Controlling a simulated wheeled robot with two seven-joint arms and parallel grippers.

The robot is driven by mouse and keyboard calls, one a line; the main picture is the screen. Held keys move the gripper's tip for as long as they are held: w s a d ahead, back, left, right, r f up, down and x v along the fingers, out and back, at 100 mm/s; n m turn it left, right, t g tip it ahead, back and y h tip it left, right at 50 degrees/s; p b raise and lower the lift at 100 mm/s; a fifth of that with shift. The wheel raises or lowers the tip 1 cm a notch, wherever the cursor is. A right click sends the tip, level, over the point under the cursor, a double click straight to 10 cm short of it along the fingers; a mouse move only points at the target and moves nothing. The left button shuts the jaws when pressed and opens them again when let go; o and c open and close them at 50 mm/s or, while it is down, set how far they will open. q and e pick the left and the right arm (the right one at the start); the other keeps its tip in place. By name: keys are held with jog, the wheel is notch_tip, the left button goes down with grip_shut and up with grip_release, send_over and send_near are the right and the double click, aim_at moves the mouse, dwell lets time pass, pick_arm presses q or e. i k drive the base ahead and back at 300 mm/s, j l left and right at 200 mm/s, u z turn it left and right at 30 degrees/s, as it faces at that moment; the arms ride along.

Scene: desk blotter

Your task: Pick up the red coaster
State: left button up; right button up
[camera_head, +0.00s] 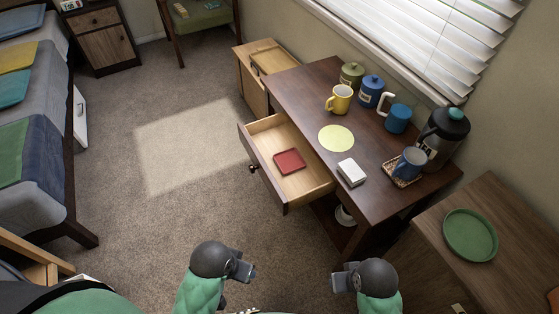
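The red coaster (289,161) is a small square with a raised rim. It lies flat inside the open wooden drawer (318,189) of the dark desk. My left gripper (253,271) is at the bottom of the view, well below and apart from the drawer. My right gripper (335,283) is at the bottom right of centre, also apart from the drawer and desk. Nothing shows between the fingers of either gripper. The finger gaps are too small to judge.
The desk top (300,97) holds a yellow mug (340,99), canisters, blue mugs, a carafe (443,137), a yellow disc (336,138) and a white box (352,172). A side cabinet bears a green plate (470,235). Carpet (190,190) left of the drawer is clear.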

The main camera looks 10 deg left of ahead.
aim_at(289, 162)
jog(key=z, duration=0.45)
jog(key=k+j+z, duration=0.1)
jog(key=j+z, duration=0.2)
jog(key=z, duration=0.15)
jog(key=k+j+z, duration=0.15)
jog(key=j+z, duration=0.25)
jog(key=k+j+z, duration=0.15)
jog(key=z, duration=0.3)
jog(key=k+j, duration=0.4)
